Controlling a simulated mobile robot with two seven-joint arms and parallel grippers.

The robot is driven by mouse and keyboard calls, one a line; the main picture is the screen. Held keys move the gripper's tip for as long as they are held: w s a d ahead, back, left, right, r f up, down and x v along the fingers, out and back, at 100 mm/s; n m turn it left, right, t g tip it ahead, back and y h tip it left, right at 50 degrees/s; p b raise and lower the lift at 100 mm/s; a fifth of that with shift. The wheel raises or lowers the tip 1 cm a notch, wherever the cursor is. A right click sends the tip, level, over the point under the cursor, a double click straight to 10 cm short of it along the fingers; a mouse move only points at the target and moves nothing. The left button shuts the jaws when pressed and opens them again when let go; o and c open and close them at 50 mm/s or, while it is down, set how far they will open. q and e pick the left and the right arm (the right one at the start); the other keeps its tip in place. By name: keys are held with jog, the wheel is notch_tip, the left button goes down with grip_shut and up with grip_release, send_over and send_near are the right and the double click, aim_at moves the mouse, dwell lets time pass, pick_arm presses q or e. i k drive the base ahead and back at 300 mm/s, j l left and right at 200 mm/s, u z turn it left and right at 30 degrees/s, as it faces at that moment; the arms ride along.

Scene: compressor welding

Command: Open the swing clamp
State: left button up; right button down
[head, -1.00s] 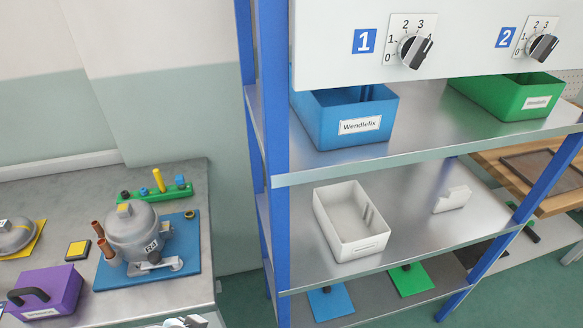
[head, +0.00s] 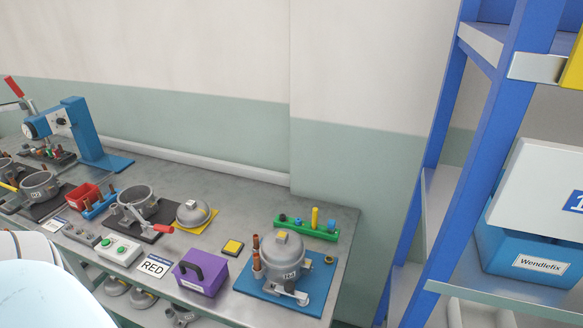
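A metal clamp with a red handle (head: 163,229) sits at a grey pot-like housing (head: 137,203) on a dark plate, in the middle of the workbench. The handle points to the right and down; whether this clamp is open or shut is too small to tell. A silver lever (head: 290,293) lies at the front foot of a grey compressor (head: 283,262) on a blue plate. I cannot tell which of these is the swing clamp. Neither of my grippers shows in the head view.
A blue press (head: 88,135) stands at the left. A blue-framed shelf with a blue Wendlefix bin (head: 520,250) blocks the right side.

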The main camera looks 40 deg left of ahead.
aim_at(289, 289)
jog(key=u, duration=1.2)
